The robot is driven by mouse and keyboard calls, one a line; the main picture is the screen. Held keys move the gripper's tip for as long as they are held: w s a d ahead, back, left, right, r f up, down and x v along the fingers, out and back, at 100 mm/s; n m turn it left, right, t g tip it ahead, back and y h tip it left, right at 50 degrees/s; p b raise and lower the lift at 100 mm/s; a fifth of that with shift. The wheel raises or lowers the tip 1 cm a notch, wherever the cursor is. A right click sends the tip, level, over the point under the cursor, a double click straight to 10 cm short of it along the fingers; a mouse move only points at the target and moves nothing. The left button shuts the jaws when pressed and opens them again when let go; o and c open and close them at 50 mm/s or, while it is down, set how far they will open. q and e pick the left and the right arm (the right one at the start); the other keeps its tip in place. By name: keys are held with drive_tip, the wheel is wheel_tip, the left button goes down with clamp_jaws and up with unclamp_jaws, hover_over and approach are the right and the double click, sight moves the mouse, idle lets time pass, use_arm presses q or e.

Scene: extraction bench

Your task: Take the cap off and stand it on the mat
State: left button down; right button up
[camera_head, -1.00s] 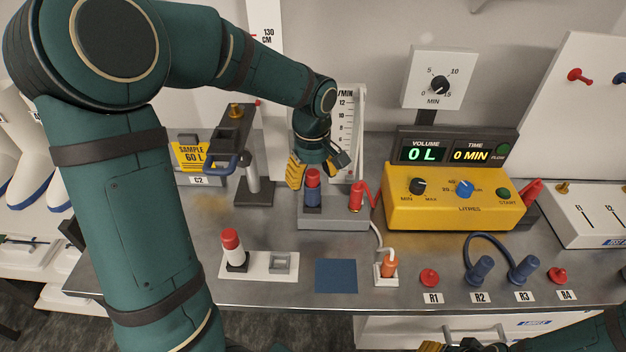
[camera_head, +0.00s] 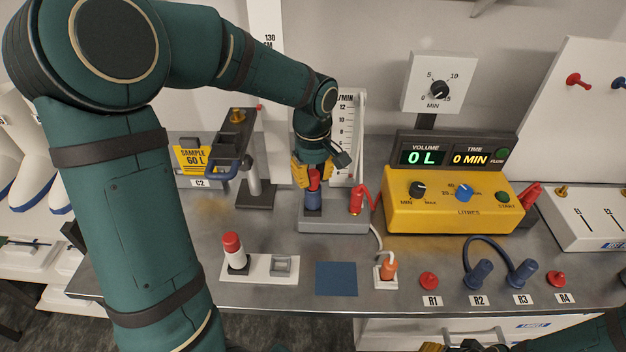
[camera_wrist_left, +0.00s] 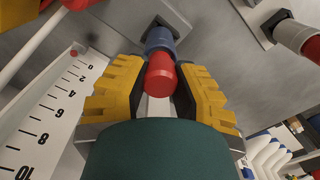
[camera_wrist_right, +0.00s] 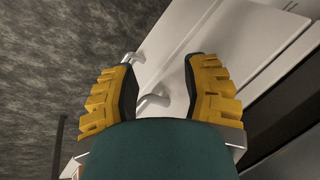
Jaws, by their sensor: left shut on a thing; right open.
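The red cap (camera_head: 314,178) sits on top of a blue upright holder (camera_head: 313,200) on a grey block. My left gripper (camera_head: 313,182) is around the cap from above, shut on it. In the left wrist view the cap (camera_wrist_left: 160,77) lies between the yellow fingers, with the blue holder (camera_wrist_left: 160,39) beyond it. The blue square mat (camera_head: 336,278) lies flat and bare near the bench's front. My right gripper (camera_wrist_right: 158,75) is open and empty in front of a white drawer front; only a bit of it shows at the head view's bottom edge.
A red-and-white capped piece (camera_head: 233,250) stands on a white plate left of the mat. An orange plug (camera_head: 389,264) with a cable stands right of it. A red plug (camera_head: 356,197) is beside the holder. The yellow meter box (camera_head: 450,200) stands to the right.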

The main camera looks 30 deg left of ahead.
sight(313, 173)
use_arm(q)
drive_tip(key=shift+r+p, duration=1.4)
drive_tip(key=shift+r, duration=0.55)
use_arm(e)
drive_tip(key=shift+r, duration=1.5)
use_arm(q)
drive_tip(key=shift+f, duration=0.1)
